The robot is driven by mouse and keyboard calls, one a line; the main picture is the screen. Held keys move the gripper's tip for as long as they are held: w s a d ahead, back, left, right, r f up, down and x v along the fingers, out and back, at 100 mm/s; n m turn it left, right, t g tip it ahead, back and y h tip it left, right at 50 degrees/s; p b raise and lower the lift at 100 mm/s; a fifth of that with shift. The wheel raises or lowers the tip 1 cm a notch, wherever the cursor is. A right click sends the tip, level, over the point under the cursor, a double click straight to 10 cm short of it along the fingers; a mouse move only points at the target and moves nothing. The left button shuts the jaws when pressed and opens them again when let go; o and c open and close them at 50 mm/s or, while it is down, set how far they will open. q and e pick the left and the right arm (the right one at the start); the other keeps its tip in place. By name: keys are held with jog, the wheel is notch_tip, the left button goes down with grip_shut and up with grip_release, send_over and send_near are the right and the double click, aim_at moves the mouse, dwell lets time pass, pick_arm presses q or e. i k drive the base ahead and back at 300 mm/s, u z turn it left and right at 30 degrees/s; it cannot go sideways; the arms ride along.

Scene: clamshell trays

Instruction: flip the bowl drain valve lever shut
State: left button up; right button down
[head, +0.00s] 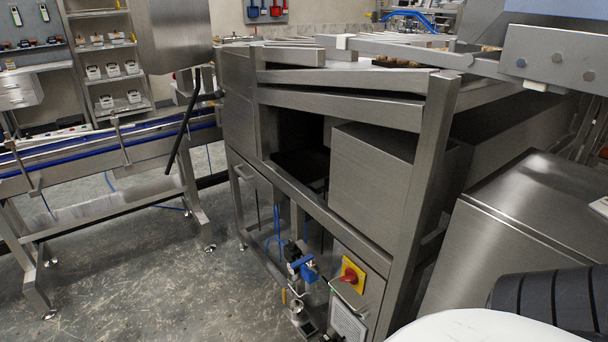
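Under the steel machine frame, several small pipe fittings sit left of a control panel. A blue handle-like part (303,268) sits on dark fittings there. Below it are a small yellow piece (284,296) and a round silver fitting (297,311). I cannot tell for sure which of these is the bowl drain valve lever, or whether it is open or shut. No bowl is clearly visible. Neither of my grippers shows in the head view.
A red rotary switch (349,275) on a yellow plate sits right of the fittings. A slanted steel post (422,210) and steel cabinet (505,235) stand to the right. A conveyor (75,178) runs at the left. Floor (150,275) before the conveyor is clear.

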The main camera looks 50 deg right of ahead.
aim_at(284, 290)
jog(key=z, duration=0.9)
jog(key=i, duration=0.95)
jog(key=z, duration=0.3)
